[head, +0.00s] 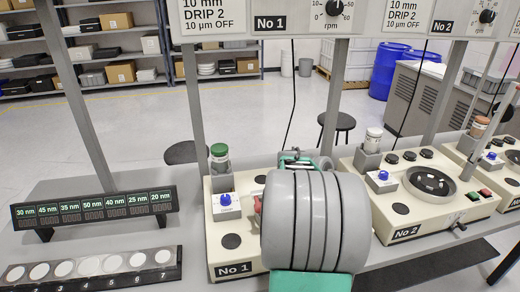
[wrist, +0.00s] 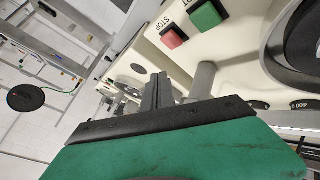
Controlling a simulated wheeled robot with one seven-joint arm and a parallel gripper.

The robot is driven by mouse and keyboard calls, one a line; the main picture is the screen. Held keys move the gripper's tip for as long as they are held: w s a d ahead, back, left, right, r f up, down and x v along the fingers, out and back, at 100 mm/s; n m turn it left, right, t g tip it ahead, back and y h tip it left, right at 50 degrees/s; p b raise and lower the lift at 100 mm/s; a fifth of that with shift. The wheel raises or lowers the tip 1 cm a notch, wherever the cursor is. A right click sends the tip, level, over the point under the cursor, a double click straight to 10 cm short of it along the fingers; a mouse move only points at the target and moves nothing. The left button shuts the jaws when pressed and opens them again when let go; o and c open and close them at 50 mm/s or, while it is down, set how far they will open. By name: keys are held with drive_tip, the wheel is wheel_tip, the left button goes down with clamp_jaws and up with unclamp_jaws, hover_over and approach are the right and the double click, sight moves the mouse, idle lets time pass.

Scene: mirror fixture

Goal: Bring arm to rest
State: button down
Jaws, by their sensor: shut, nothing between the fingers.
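My arm stands in front of the No 1 machine (head: 222,262) in the head view, its grey ribbed links hiding much of that machine's right side. In the wrist view my gripper (wrist: 158,84) has its two grey fingers together, with nothing between them. The fingers point toward the cream machine housing (wrist: 240,55), near a red STOP button (wrist: 173,38) and a green button (wrist: 208,15). A grey cylindrical post (wrist: 203,78) shows just right of the fingers; I cannot tell whether they touch it. In the head view the fingertips are hidden behind the arm.
The No 2 machine (head: 422,222) stands to the right with a dark round plate. A nm display (head: 92,210) and a numbered tray of white discs (head: 30,284) lie left. Upright grey posts (head: 190,95) rise from the bench. A green-capped jar (head: 219,158) stands on No 1.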

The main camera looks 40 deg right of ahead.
drive_tip(key=w+a+n+t+y, duration=0.1)
drive_tip(key=w+a, duration=0.3)
drive_tip(key=a, duration=0.4)
drive_tip(key=w+a+f+n+t+y, duration=0.1)
drive_tip(key=w+a+n+t, duration=0.1)
drive_tip(key=w+a, duration=0.2)
drive_tip(key=w+a+n+t+y, duration=0.1)
drive_tip(key=w+a, duration=0.3)
drive_tip(key=a, duration=0.7)
drive_tip(key=shift+w+a+f+n+t+y, duration=0.1)
drive_tip(key=shift+a+f+n+t+y, duration=0.25)
drive_tip(key=shift+n+y, duration=0.35)
drive_tip(key=s+a+f+n+y, duration=0.1)
drive_tip(key=s+a+n+y, duration=0.2)
drive_tip(key=a, duration=0.9)
drive_tip(key=s+a+f+n+y, duration=0.15)
drive_tip(key=s+a+n, duration=0.25)
drive_tip(key=a, duration=0.8)
drive_tip(key=shift+t, duration=0.55)
drive_tip(key=w+r, duration=0.1)
drive_tip(key=r, duration=0.1)
drive_tip(key=w+r, duration=0.2)
drive_tip(key=shift+w+d+r, duration=0.15)
drive_tip(key=shift+d+r, duration=0.05)
drive_tip(key=shift+r, duration=0.15)
drive_tip(key=c, duration=2.2)
unclamp_jaws()
